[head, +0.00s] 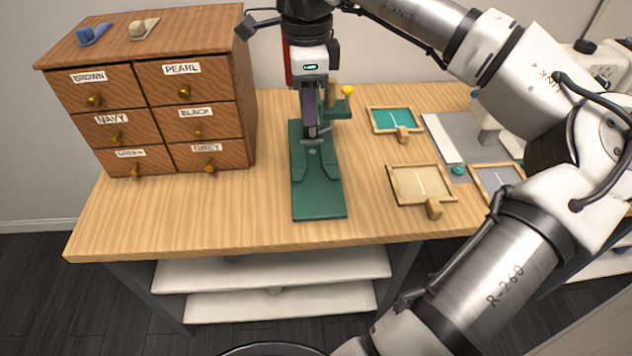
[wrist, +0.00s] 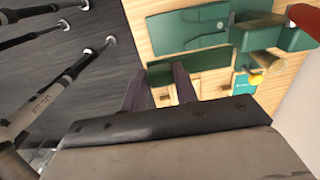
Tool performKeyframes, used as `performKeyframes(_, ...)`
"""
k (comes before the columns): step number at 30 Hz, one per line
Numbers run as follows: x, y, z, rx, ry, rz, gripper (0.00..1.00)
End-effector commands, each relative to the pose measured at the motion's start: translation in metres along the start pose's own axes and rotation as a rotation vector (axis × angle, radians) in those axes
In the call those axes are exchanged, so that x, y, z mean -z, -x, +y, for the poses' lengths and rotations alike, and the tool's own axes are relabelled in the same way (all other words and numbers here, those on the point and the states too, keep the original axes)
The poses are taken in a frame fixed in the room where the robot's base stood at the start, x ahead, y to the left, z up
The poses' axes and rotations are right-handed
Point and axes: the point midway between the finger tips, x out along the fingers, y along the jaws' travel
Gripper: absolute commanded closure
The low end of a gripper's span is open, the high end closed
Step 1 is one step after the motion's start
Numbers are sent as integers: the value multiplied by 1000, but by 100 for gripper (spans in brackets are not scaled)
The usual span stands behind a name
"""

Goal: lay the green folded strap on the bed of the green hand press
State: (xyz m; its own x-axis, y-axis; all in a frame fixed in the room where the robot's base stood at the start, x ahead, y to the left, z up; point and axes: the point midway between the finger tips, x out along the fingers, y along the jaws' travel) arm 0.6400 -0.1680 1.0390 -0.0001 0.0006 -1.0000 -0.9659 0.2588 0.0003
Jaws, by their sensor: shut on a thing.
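The green hand press (head: 318,198) stands near the middle of the table, with its flat bed toward the front. It also shows in the wrist view (wrist: 275,35), with a yellow knob beside it. My gripper (head: 312,128) points down over the back part of the press, close to its upright. In the wrist view its two dark fingers (wrist: 158,82) reach toward the green parts. No other green strap shows clearly.
A wooden drawer chest (head: 210,95) with colour labels stands at the left; a blue piece (head: 92,35) and a beige piece (head: 143,28) lie on top. Framed trays, one teal (head: 395,120) and one tan (head: 420,184), lie right of the press. The table front left is clear.

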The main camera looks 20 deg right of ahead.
Motion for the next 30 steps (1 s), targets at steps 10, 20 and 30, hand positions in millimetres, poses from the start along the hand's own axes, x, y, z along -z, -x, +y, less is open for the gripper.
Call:
performKeyframes(10, 16, -50, -1, -1, -18, 0, 93)
performKeyframes(20, 16, -125, -1, 0, -18, 0, 93)
performKeyframes(30, 16, -181, -1, 1, -18, 0, 93)
